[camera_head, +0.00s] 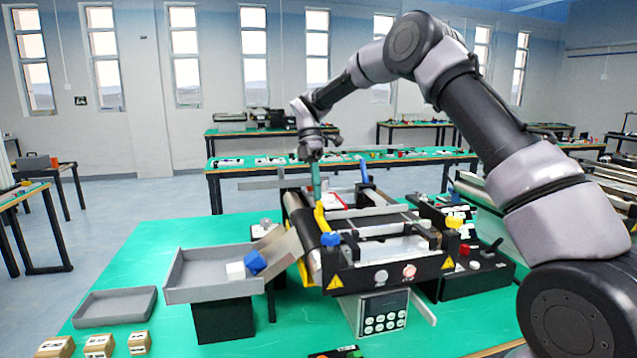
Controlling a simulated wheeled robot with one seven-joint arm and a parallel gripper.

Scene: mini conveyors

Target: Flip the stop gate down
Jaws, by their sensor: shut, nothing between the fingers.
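My gripper (317,200) is shut and empty, pointing down with its teal fingers at the left end of the mini conveyor (375,250). A yellow upright piece (321,218), which looks like the stop gate, stands right below the fingertips by the conveyor's black roller. The fingertips are touching it or very close; I cannot tell which. A blue upright lever (363,172) stands farther back on the conveyor.
A grey chute (284,250) slopes left from the conveyor to a raised grey tray (205,291) holding a white and a blue cube. Black control boxes (480,268) stand at the right. A flat grey tray (115,307) and several small boxes lie front left. The green tabletop behind the tray is clear.

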